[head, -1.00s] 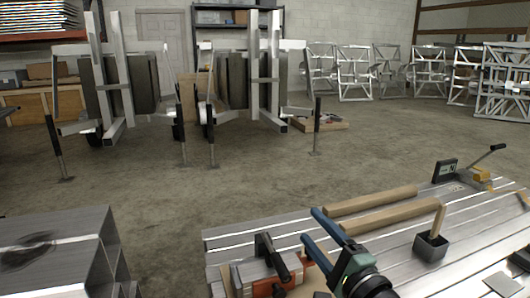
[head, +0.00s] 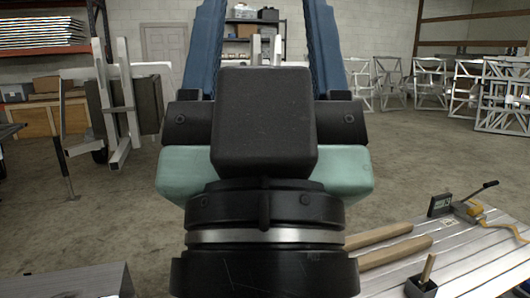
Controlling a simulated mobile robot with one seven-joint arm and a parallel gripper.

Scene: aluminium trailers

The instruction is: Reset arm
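My gripper (head: 264,12) fills the middle of the head view, close to the camera and pointing up and away. Its two blue fingers stand wide apart, with only the background showing between them. It is open and empty. Its black and green body and wrist hide the middle of the scene, including the left part of the workbench (head: 508,255).
A grey metal block (head: 70,282) is at lower left. Open concrete floor and trailer frames (head: 120,105) lie beyond.

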